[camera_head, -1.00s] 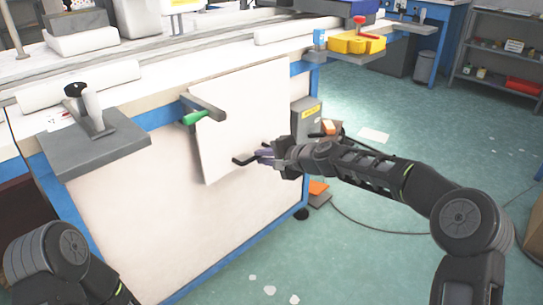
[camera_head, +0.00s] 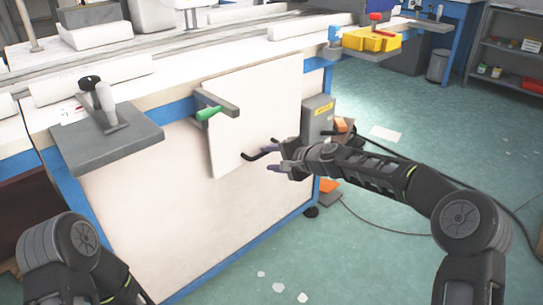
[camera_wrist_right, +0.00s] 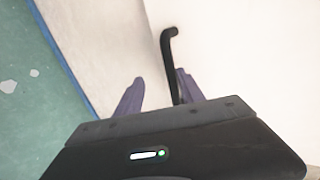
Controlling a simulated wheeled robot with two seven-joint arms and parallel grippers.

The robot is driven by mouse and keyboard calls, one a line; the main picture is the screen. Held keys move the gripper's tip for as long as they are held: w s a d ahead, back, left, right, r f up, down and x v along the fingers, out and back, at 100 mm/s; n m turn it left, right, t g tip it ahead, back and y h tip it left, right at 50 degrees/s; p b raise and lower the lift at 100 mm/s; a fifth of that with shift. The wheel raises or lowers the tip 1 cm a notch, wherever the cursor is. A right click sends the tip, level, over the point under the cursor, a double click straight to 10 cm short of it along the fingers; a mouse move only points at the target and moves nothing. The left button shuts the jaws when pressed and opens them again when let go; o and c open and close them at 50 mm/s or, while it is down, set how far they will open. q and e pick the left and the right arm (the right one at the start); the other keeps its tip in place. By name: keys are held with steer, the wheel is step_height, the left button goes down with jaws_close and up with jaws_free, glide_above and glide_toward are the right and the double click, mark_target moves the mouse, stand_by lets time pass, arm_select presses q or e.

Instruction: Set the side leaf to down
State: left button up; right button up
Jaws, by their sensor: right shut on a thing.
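The side leaf (camera_head: 255,105) is a white panel that hangs down along the side of the workbench in the head view. A black bent handle (camera_head: 261,151) sits at its lower part and shows in the wrist view (camera_wrist_right: 168,48). My right gripper (camera_head: 279,156) is at this handle, shut on it; in the wrist view the handle lies between the purple fingers (camera_wrist_right: 158,92), closer to the right one. A bracket with a green grip (camera_head: 208,113) stands out at the leaf's upper left. My left gripper is out of view.
A grey shelf with a clamp (camera_head: 110,145) juts out from the bench at the left. A grey box (camera_head: 318,115) is fixed to the bench right of the leaf. A yellow tray (camera_head: 370,41) sits at the far bench corner. Green floor (camera_head: 350,220) is open in front; a cable crosses it.

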steer(key=shift+s+f, duration=0.1)
steer(key=shift+f, duration=0.1)
steer(key=p+v, duration=0.1)
steer(key=v, duration=0.7)
steer(key=shift+a+r, duration=0.1)
steer(key=shift+r, duration=0.05)
